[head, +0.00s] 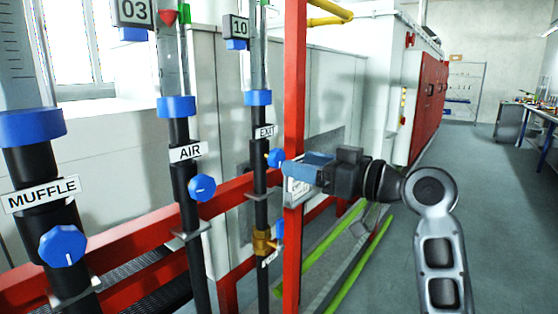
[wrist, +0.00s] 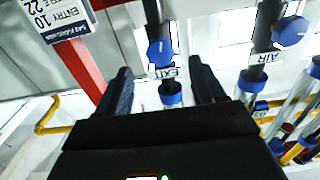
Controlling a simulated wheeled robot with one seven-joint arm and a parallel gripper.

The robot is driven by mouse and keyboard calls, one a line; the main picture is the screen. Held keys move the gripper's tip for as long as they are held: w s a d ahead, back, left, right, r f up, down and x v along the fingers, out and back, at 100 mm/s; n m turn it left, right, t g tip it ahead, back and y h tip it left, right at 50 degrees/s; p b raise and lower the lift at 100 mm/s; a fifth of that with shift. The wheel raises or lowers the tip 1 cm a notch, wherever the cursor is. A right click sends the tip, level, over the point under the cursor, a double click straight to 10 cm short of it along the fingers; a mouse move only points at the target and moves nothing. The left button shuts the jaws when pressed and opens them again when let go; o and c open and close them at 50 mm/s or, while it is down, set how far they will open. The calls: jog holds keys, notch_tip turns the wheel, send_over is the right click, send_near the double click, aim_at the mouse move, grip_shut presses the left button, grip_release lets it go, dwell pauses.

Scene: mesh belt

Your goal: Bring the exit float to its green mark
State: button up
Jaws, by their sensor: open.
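The EXIT flow tube (head: 262,72) stands behind the red post, with a blue collar (head: 258,97), an EXIT label (head: 264,132) and a blue knob (head: 275,157). Its float and green mark cannot be made out in either view. My gripper (head: 290,166) is open and empty, reaching from the right past the post close to the EXIT knob. In the wrist view, the picture is upside down; the EXIT knob (wrist: 160,52) appears between and beyond the two fingers (wrist: 160,70). Whether they touch it cannot be told.
The red post (head: 294,80) stands just beside my gripper. The AIR tube with its knob (head: 202,188) and the MUFFLE tube with its knob (head: 62,246) stand to the left. A printed card (wrist: 58,18) hangs near the post. Open floor (head: 500,220) lies to the right.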

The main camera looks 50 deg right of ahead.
aim_at(281, 159)
jog(key=w, duration=0.3)
jog(key=w+p, duration=0.1)
jog(key=w, duration=0.2)
jog(key=shift+w+a, duration=0.2)
jog(key=shift+w, duration=0.15)
jog(key=shift+c, duration=0.3)
jog(key=c, duration=1)
jog(key=shift+p, duration=0.35)
jog(key=m+p, duration=0.2)
jog(key=m, duration=0.2)
jog(key=shift+p, duration=0.3)
jog(key=shift+m+p, duration=0.8)
jog(key=shift+m, duration=0.6)
